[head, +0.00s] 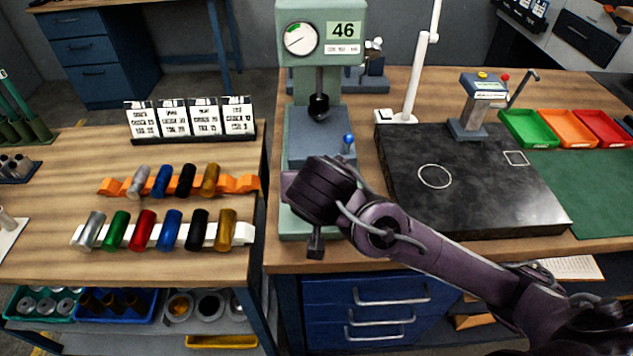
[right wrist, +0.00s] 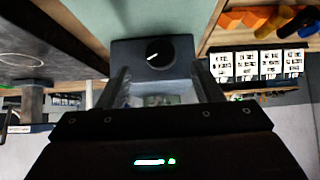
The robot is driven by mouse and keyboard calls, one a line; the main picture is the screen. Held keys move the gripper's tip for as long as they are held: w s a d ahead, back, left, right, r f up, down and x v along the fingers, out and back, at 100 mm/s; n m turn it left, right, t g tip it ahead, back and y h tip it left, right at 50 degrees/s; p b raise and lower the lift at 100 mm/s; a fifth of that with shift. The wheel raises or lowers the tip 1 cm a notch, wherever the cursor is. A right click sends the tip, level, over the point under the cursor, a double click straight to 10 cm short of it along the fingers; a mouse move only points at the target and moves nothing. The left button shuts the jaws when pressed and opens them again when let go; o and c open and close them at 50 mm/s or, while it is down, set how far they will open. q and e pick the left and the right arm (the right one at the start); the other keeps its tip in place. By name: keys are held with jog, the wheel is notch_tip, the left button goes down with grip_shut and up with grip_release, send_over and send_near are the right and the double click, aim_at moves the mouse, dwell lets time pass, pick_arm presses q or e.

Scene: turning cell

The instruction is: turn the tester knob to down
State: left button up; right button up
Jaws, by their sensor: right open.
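The tester (head: 299,62) is a grey-green press-like machine with a round dial and a display reading 46. Its knob (right wrist: 160,54) is round and black with a white pointer line, set on a dark grey box (right wrist: 125,52). In the right wrist view the pointer lies aslant, between left and lower left of the picture. My right gripper (right wrist: 160,68) is open, its two fingers apart on either side of the knob's line, with nothing held. In the head view my right gripper (head: 316,243) is in front of the tester's base and hides the knob. My left gripper is not in view.
A blue-tipped lever (head: 348,139) stands on the tester, close beside my right gripper. A dark stone plate (head: 470,205) lies to the right, under my arm. Racks of coloured cylinders (head: 170,232) and a row of cards (head: 190,118) stand on the left bench.

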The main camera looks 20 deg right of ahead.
jog(key=x, duration=0.3)
jog(key=shift+w+d, duration=0.1)
jog(key=shift+d, duration=0.1)
jog(key=shift+p+x, duration=0.4)
jog(key=shift+x, duration=0.65)
jog(key=shift+w+a+f, duration=0.15)
jog(key=shift+f, duration=0.1)
jog(key=shift+w+f, duration=0.1)
jog(key=shift+f, duration=0.05)
jog(key=c, duration=0.9)
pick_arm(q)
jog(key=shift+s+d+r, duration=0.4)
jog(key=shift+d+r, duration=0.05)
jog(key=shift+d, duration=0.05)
pick_arm(e)
jog(key=shift+c, duration=0.2)
